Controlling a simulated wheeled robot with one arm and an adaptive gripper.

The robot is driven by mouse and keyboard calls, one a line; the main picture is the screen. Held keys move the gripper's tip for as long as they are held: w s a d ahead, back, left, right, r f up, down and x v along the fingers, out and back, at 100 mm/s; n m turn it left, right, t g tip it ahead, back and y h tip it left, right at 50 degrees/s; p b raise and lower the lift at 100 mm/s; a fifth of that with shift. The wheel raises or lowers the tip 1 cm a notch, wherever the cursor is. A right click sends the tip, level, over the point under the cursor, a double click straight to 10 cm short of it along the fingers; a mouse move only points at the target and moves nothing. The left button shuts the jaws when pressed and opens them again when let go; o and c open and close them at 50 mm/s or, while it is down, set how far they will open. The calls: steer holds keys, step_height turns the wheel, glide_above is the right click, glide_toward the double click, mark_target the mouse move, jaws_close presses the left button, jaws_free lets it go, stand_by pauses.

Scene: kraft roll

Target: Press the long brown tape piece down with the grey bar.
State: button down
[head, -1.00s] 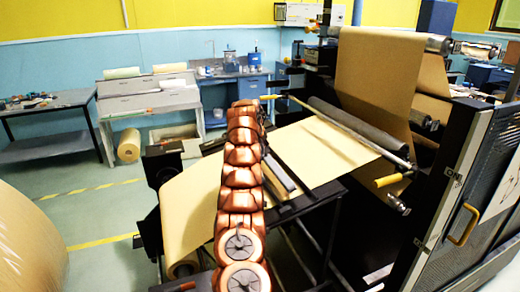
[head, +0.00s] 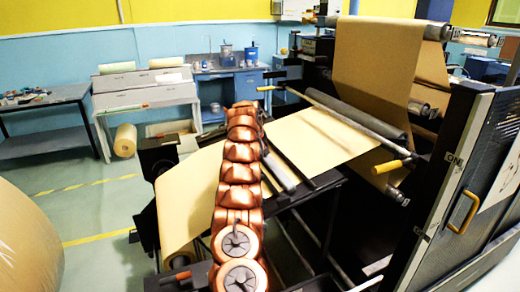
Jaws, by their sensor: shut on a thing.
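A grey bar (head: 279,172) lies slantwise just right of my copper-coloured arm, at the dark crossbars over the pale brown paper web. I cannot tell whether it touches the paper. My arm reaches up the middle of the head view, and its far end is over the web. My gripper is hidden behind the arm links, so its fingers and any contact with the bar do not show. The long brown tape piece cannot be made out against the similarly coloured paper web (head: 330,140).
A black machine cabinet (head: 450,195) stands at right. A large brown roll (head: 25,245) is at lower left. Open floor with yellow lines lies at left.

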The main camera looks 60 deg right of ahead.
steer(key=shift+s+f, duration=0.2)
steer(key=shift+f, duration=0.5)
stand_by(1.2)
steer(key=shift+r, duration=0.15)
steer(key=shift+w+r+p, duration=0.15)
steer(key=shift+r+p, duration=0.35)
steer(key=shift+r, duration=0.35)
step_height(320, 180, up, 7)
steer(key=w+a+p, duration=0.1)
steer(key=p, duration=0.4)
steer(key=shift+a+r, duration=0.15)
steer(key=shift+a, duration=0.05)
